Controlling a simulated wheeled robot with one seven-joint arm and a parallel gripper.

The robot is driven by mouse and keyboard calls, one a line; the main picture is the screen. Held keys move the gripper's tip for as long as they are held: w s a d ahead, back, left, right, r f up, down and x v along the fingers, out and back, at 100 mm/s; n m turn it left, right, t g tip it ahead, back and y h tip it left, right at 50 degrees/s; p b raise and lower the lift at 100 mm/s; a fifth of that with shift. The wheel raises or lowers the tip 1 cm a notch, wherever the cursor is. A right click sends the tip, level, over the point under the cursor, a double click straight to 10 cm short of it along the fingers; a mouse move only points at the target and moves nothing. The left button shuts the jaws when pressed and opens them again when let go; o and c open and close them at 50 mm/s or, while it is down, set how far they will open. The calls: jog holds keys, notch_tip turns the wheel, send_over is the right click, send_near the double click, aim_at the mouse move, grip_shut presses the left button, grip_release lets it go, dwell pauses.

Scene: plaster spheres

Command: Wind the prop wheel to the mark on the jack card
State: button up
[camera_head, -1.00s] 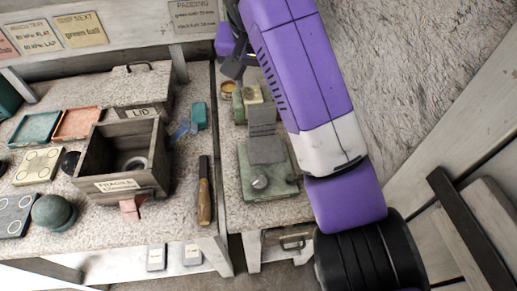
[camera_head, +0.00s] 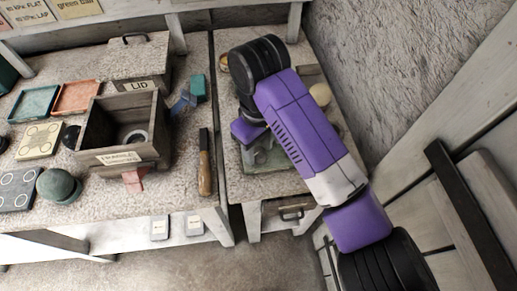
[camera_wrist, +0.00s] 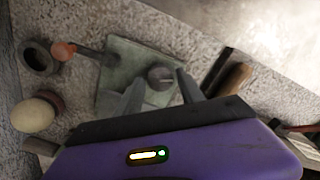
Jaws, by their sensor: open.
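A green metal plate (camera_head: 291,182) lies on the right bench, mostly hidden by my arm in the head view. In the wrist view the plate (camera_wrist: 115,62) carries a round grey knob (camera_wrist: 160,75), which looks like the prop wheel. My gripper (camera_wrist: 157,83) is open, its two grey fingers one on each side of the knob; I cannot tell whether they touch it. In the head view the purple gripper body (camera_head: 250,130) is above the plate and hides the knob. I cannot make out the jack card or its mark.
A cream ball (camera_head: 320,94) stands behind my arm on the right bench. A gap separates it from the left bench, where a wooden-handled tool (camera_head: 205,165), an open wooden box (camera_head: 125,158) and a green dome (camera_head: 58,185) stand. The wall (camera_head: 375,70) is close at right.

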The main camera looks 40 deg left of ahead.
jog(key=shift+f, duration=0.5)
jog(key=shift+c, duration=0.3)
grip_shut()
jog(key=shift+r, duration=0.1)
jog(key=shift+p, duration=0.3)
